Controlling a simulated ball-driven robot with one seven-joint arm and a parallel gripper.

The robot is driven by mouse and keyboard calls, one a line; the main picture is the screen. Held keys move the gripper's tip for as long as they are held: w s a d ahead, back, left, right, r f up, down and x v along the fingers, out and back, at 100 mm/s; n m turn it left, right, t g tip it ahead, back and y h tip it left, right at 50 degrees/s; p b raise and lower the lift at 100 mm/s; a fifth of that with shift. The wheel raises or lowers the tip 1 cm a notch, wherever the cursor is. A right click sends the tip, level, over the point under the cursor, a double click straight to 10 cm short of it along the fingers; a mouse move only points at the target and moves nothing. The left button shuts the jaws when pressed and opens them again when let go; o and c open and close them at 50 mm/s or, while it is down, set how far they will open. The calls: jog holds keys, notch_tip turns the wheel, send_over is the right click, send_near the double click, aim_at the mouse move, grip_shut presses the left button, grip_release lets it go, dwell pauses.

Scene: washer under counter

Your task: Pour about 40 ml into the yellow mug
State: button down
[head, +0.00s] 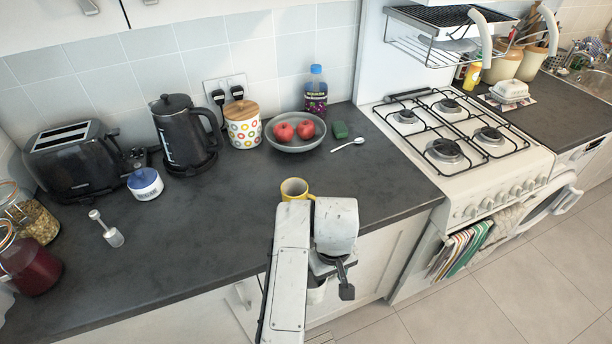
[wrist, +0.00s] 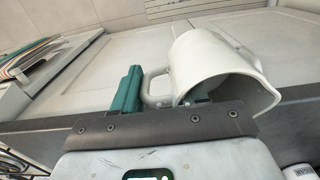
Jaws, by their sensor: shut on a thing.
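The yellow mug (head: 294,188) stands upright on the counter near its front edge, partly hidden by my arm; I cannot see how much is in it. My gripper (head: 343,278) is just in front of the counter edge, to the right of and nearer than the mug. In the wrist view my gripper (wrist: 150,92) is shut on the handle of a white jug (wrist: 205,62). The jug's open mouth shows, but its contents do not. In the head view the white jug (head: 316,292) is mostly hidden behind my gripper, apart from the mug.
The dark counter (head: 215,210) is clear left of the mug. The stove (head: 455,150) is at the right.

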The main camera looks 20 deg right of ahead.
jog(key=shift+d+r+p, duration=0.25)
jog(key=shift+r+p, duration=0.3)
jog(key=shift+r, duration=0.35)
jog(key=shift+w+r, duration=0.15)
jog(key=w+a+r+n, duration=0.5)
jog(key=w+r+n, duration=0.1)
jog(key=w+n, duration=0.4)
jog(key=w+a+r+n, duration=0.5)
jog(key=w+r+n, duration=0.2)
jog(key=w+n, duration=0.35)
jog(key=shift+s+d+f+n, duration=0.1)
jog(key=shift+d+f+n, duration=0.45)
jog(key=shift+f+n, duration=0.35)
jog(key=shift+s+d+f+n, duration=0.1)
jog(key=shift+d+f+n, duration=0.55)
jog(key=shift+n, duration=0.4)
